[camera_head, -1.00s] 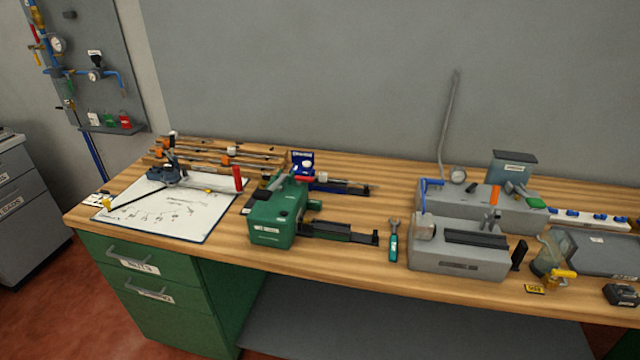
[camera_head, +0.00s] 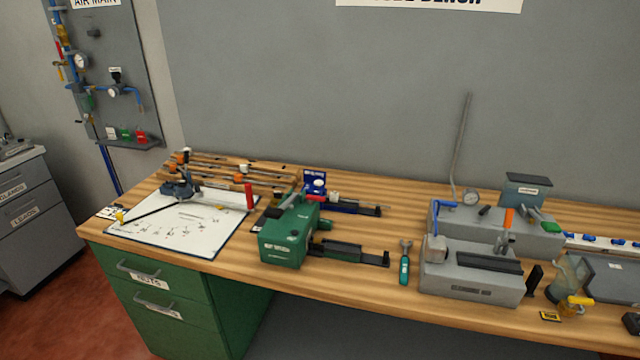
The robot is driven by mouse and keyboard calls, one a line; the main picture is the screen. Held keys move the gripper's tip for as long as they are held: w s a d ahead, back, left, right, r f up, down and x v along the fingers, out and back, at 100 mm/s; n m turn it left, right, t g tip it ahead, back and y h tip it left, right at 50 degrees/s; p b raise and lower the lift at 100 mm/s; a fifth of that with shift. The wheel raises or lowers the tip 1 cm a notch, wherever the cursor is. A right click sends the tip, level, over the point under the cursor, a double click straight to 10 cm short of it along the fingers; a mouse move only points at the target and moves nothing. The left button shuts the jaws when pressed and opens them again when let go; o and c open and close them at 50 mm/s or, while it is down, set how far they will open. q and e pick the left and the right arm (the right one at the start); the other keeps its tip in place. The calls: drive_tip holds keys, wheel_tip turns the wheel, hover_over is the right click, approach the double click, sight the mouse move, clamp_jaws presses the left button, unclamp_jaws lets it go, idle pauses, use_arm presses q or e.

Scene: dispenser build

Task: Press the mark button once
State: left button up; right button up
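I cannot make out for certain which thing is the mark button. A small yellow plate with dark lettering (camera_head: 550,316) lies near the front edge of the bench at the right; its text is too small to read. A green pad (camera_head: 551,228) shows on the right end of the rear grey machine (camera_head: 574,243). The front grey machine (camera_head: 468,284) has a dark slide on top and a label on its face. Neither of my grippers is in view.
A wooden bench (camera_head: 350,286) carries a green machine (camera_head: 281,248), a teal-handled wrench (camera_head: 404,268), a white diagram sheet (camera_head: 205,241), a clear jar with a yellow tap (camera_head: 572,272) and a grey tray (camera_head: 612,278). A thin tube rises behind. Green drawers (camera_head: 150,290) stand below left.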

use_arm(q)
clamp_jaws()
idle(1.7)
